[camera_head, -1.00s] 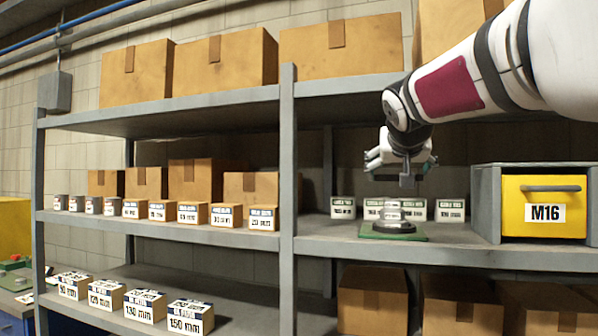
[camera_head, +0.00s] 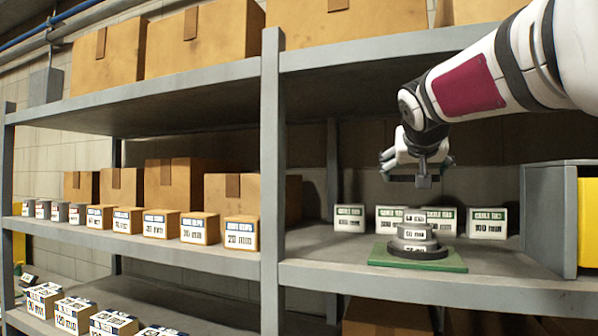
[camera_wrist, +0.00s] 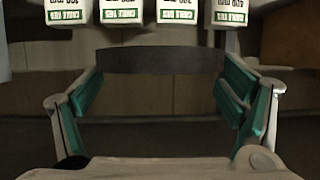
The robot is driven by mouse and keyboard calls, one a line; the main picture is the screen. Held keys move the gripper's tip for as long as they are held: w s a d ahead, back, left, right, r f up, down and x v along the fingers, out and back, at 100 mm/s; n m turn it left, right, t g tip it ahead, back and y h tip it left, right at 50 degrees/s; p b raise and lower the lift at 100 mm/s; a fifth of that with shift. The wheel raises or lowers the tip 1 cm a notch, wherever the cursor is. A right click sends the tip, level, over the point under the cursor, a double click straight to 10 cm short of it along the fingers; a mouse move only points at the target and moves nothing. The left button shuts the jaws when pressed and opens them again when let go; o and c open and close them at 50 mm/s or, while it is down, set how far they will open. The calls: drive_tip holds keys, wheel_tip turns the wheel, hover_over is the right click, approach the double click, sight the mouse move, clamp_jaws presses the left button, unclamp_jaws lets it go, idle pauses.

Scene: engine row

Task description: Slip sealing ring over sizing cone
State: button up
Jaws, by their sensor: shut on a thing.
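The sizing cone (camera_head: 416,236) is a stepped grey piece with labelled tiers. It stands upright on a green base plate (camera_head: 381,256) on the right-hand shelf, with a wide black layer around its foot. My gripper (camera_head: 418,172) is above the cone and apart from it. In the wrist view its green-padded fingers are shut on a dark curved band, which looks like the sealing ring (camera_wrist: 160,61). Only part of the ring shows in that view, and in the head view it is too small and dark to make out clearly. The cone does not show in the wrist view.
Several white cable-tie boxes (camera_head: 349,218) stand behind the cone. A grey cabinet (camera_head: 549,215) with a yellow drawer stands to the right. A shelf post (camera_head: 271,190) is to the left, and the upper shelf (camera_head: 375,55) hangs overhead. The shelf front is clear.

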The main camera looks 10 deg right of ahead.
sight(415, 211)
drive_tip(key=shift+a+f+b, duration=0.1)
drive_tip(key=shift+b, duration=0.2)
drive_tip(key=shift+s+f+b, duration=0.1)
drive_tip(key=shift+f+b, duration=1.75)
drive_tip(key=shift+f, duration=0.75)
drive_tip(key=o, duration=0.9)
drive_tip(key=v, duration=1.2)
